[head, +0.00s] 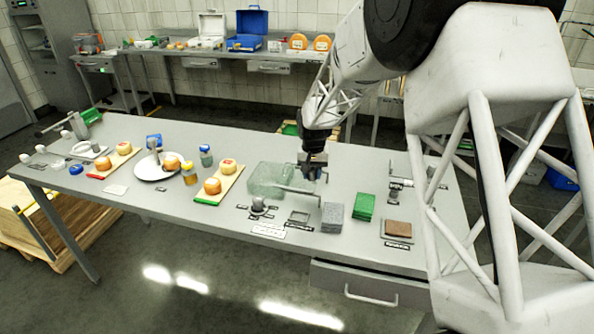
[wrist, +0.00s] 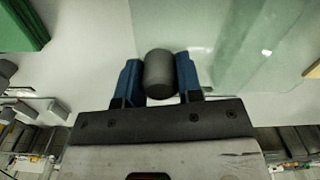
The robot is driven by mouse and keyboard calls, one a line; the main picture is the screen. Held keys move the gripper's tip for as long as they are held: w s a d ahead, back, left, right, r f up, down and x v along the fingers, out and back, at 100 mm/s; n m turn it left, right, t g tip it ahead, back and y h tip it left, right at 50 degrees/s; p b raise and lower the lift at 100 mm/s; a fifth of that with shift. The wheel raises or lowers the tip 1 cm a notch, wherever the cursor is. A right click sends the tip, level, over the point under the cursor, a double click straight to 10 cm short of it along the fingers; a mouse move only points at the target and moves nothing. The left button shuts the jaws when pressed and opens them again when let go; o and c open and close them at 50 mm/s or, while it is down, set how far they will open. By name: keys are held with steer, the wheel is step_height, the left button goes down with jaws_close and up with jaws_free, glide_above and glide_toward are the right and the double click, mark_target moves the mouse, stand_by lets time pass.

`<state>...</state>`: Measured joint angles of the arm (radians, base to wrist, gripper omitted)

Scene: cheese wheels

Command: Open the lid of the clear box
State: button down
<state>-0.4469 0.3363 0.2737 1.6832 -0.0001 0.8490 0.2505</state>
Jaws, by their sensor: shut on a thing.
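My gripper (head: 313,173) is at the box's right side. In the wrist view, the blue fingers of my gripper (wrist: 159,78) are shut on a dark grey rounded handle (wrist: 160,72), one finger on each side. Where the handle joins the lid is hidden. I cannot tell how far the lid is raised.
A grey block (head: 333,214), a green stack (head: 363,206) and a brown block (head: 398,229) stand front right of the box. A wooden board (head: 228,182) with cheeses lies to its left. Small grey tools (head: 258,208) lie in front.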

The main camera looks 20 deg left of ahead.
steer(key=shift+d, duration=0.95)
steer(key=c, duration=0.8)
jaws_free()
steer(key=shift+r, duration=0.1)
steer(key=shift+r, duration=3.8)
steer(key=shift+r, duration=0.1)
